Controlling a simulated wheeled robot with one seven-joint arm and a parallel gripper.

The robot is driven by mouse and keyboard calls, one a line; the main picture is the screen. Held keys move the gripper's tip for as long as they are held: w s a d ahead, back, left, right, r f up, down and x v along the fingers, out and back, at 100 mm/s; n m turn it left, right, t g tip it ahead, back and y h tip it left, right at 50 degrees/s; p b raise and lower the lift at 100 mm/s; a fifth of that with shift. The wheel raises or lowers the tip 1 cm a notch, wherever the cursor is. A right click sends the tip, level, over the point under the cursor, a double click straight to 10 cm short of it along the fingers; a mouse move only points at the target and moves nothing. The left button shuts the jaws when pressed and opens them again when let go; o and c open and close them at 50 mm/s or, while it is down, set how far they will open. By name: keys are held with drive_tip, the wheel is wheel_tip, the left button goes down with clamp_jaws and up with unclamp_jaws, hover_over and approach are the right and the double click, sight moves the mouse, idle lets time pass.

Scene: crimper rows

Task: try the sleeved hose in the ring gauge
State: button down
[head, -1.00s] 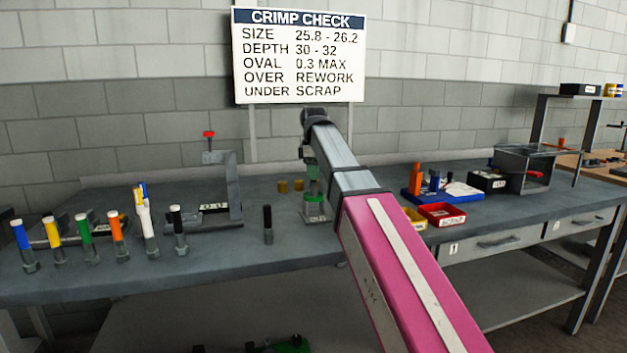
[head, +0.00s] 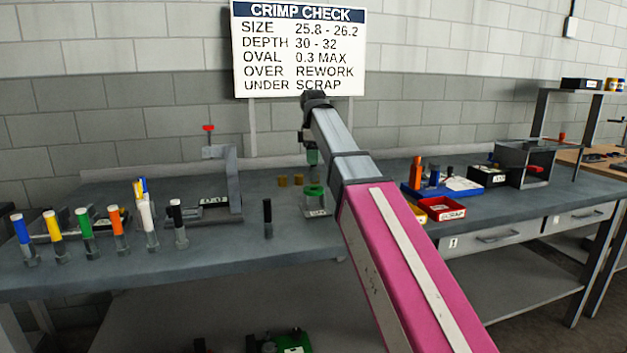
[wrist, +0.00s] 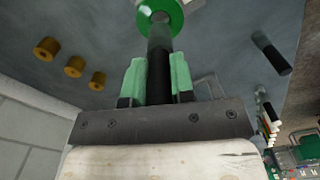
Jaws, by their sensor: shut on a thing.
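My gripper (head: 312,157) is shut on a dark hose (wrist: 160,78), held between its green fingers with a dark grey sleeve (wrist: 158,40) on its far end. The ring gauge (head: 314,191) is a green ring on a small stand on the bench, straight below my gripper in the head view. In the wrist view the sleeve's end overlaps the green ring (wrist: 174,20). I cannot tell whether the tip is in the ring or just above it. My arm partly hides the area right of the gauge.
A black hose (head: 267,218) stands alone left of the gauge. Brass-coloured pieces (head: 284,181) sit behind it. Several coloured hoses (head: 84,236) stand along the left. A red scrap bin (head: 441,209) and blue tray (head: 440,188) lie right. The crimp check sign (head: 299,50) is behind.

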drive_tip(key=shift+r, duration=1.1)
